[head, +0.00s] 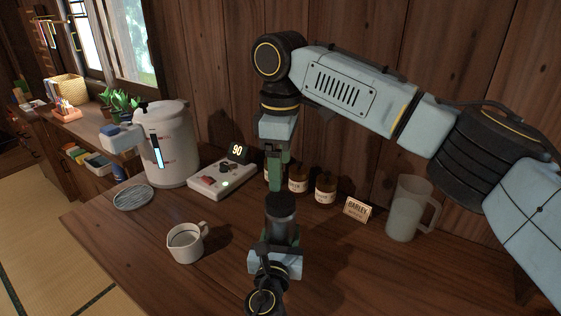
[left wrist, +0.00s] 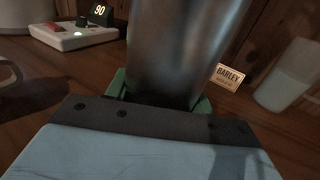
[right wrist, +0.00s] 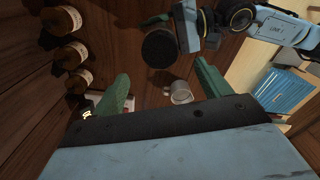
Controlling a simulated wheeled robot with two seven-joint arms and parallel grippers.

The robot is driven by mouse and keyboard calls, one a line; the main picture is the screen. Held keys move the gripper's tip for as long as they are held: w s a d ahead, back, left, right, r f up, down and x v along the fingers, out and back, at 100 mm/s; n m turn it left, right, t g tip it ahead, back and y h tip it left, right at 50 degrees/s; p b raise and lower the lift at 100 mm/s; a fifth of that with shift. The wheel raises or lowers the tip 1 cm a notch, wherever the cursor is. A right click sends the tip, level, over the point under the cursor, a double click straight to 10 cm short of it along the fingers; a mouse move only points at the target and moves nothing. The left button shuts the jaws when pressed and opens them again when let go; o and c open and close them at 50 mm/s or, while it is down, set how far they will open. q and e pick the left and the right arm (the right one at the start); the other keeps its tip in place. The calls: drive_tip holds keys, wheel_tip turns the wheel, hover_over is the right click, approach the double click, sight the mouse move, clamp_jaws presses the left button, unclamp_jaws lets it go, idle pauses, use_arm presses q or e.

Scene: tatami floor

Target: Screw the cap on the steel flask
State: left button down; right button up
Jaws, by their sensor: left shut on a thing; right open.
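The steel flask (left wrist: 185,45) stands upright in my left gripper (head: 280,240), which is shut around its body. In the head view the flask (head: 281,222) has a dark round top, which looks like the cap (head: 281,202). The right wrist view shows this dark disc (right wrist: 160,48) from above. How tightly it sits cannot be told. My right gripper (head: 277,186) points down just above the flask, with its green fingers open and empty. In the right wrist view the disc lies beyond the fingertips, apart from them.
A white cup (head: 187,243) and a round grey coaster (head: 133,197) are on the left. A white dispenser (head: 170,165), a control box (head: 215,183) showing 90, brown jars (head: 325,188), a BARLEY card (head: 356,209) and a frosted jug (head: 405,215) stand behind. The front right counter is clear.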

sight(280, 198)
use_arm(q)
drive_tip(key=shift+f, duration=0.1)
use_arm(e)
wheel_tip(280, 198, down, 8)
drive_tip(key=shift+f, duration=0.1)
idle(0.5)
drive_tip(key=c, duration=1)
drive_tip(key=o, duration=1.1)
drive_tip(key=shift+o, duration=0.2)
drive_tip(key=shift+r, duration=0.2)
